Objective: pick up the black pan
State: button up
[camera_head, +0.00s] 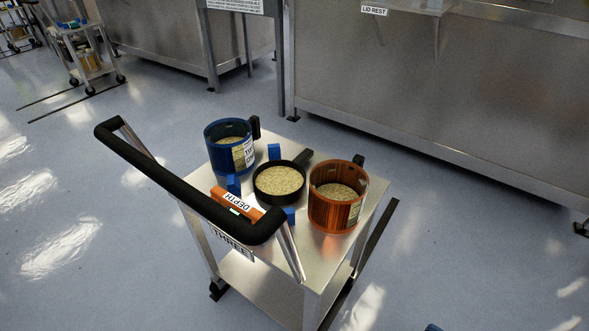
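The black pan (280,198) sits on the steel top of a wheeled cart (327,246). It is round and shallow, and a pale, grainy content fills most of it. Its black handle (303,157) points up and to the right in the picture. Blue blocks (274,152) stand around the pan. The pan is between a blue pot and an orange-brown pot. My gripper is not in this view.
The blue pot (216,134) is behind left and the orange-brown pot (333,215) is close on the right. The cart's black handlebar (183,182) crosses the near left side. An orange tool labelled DEPTH (222,197) lies beside the pan. Open floor (480,250) is at right.

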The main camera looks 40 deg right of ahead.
aim_at(280, 182)
jog(key=l+u, duration=0.1)
jog(key=l, duration=0.45)
jog(key=k+l+u, duration=0.1)
jog(key=l, duration=0.45)
jog(key=l+u, duration=0.15)
jog(key=l, duration=0.4)
jog(key=k+l+u, duration=0.1)
jog(key=l, duration=0.45)
